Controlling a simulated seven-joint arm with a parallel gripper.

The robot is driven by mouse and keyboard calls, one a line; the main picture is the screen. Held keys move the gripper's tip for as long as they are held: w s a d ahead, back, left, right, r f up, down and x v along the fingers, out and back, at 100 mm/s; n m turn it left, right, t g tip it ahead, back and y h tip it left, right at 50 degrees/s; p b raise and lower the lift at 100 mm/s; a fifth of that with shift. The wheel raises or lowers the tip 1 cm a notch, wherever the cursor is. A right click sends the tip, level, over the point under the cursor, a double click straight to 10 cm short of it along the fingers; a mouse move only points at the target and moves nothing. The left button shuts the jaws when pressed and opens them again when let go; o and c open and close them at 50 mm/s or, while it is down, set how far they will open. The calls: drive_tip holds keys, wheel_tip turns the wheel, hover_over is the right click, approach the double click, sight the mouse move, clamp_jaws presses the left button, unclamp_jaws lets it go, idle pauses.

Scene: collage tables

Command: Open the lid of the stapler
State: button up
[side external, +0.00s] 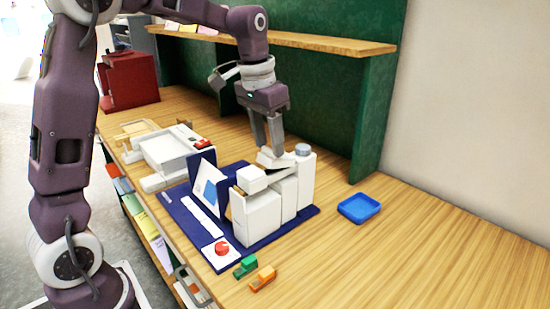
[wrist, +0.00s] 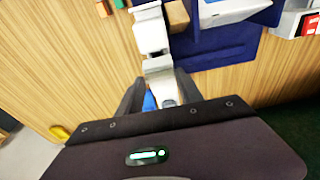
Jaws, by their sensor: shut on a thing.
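My gripper (side external: 268,146) points down over the row of white blocky parts on the dark blue base. Its fingers are shut on a white-and-grey piece (side external: 272,160), which looks like part of the stapler. In the wrist view this piece (wrist: 160,82) lies between the fingers (wrist: 160,92). I cannot tell whether it is the lid, and its lower part is hidden. White blocks (side external: 262,215) stand close beside it, and a grey round cap (side external: 302,149) tops the block at the right.
The dark blue base (side external: 247,241) carries an upright blue panel and a red round mark. A blue tray (side external: 358,208) lies to the right. Small green (side external: 245,266) and orange (side external: 263,278) pieces lie in front. A white machine (side external: 170,150) and a red box (side external: 130,80) stand left; a shelf is behind.

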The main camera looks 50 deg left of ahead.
drive_tip(key=shift+w+r+g, duration=0.3)
drive_tip(key=shift+w+r, duration=0.05)
drive_tip(key=shift+w, duration=0.25)
drive_tip(key=shift+w+r+g, duration=0.3)
drive_tip(key=shift+w+r, duration=0.05)
drive_tip(key=shift+w, duration=0.2)
drive_tip(key=shift+w+r+g, duration=0.25)
drive_tip(key=shift+w+g, duration=0.15)
drive_tip(key=shift+w, duration=0.1)
drive_tip(key=shift+w+r+g, duration=0.1)
drive_tip(key=shift+w+g, duration=0.2)
drive_tip(key=shift+w, duration=0.35)
